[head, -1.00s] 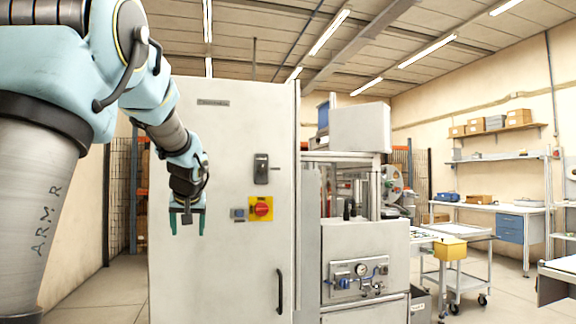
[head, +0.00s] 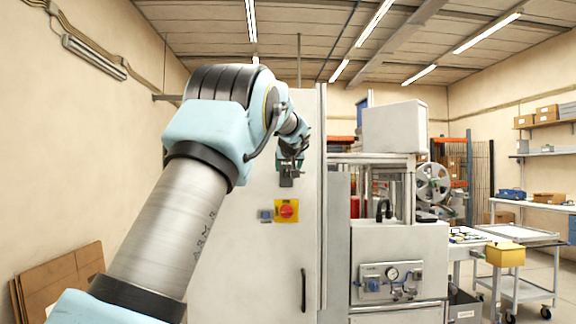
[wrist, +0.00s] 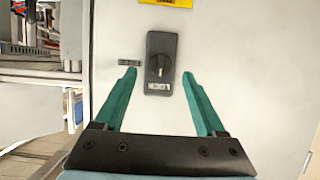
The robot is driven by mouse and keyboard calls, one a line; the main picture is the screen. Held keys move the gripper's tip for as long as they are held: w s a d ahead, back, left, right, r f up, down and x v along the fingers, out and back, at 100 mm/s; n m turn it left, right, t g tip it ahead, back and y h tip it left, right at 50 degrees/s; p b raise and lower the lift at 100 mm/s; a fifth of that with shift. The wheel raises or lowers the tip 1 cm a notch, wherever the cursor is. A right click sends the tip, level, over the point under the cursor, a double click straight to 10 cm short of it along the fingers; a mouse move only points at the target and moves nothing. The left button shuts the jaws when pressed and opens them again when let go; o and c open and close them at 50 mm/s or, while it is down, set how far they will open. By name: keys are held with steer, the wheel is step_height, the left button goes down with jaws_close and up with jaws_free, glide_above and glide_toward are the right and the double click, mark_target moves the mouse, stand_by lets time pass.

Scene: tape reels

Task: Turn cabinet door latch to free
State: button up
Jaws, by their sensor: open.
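The cabinet door (head: 240,270) is a tall pale grey panel, closed, with a black pull handle (head: 303,290). The latch (wrist: 161,48) is a dark upright plate with a round black knob and a small pale label, seen in the wrist view. The knob's grip stands roughly upright in that view. My gripper (wrist: 160,74) is open, its two green fingers on either side of the lower part of the plate, with nothing between them gripped. The gap to the door is hard to judge. In the head view my arm and wrist mostly cover the latch.
A yellow plate with a red rotary switch (head: 287,210) sits just below the latch, with a small blue-grey switch (head: 265,215) beside it. A machine with a gauge panel (head: 388,281) stands right of the cabinet. Flat cardboard (head: 60,280) leans at lower left.

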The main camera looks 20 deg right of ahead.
mark_target(287, 171)
steer(key=shift+p+x, duration=0.55)
steer(key=shift+x, duration=1.2)
jaws_close()
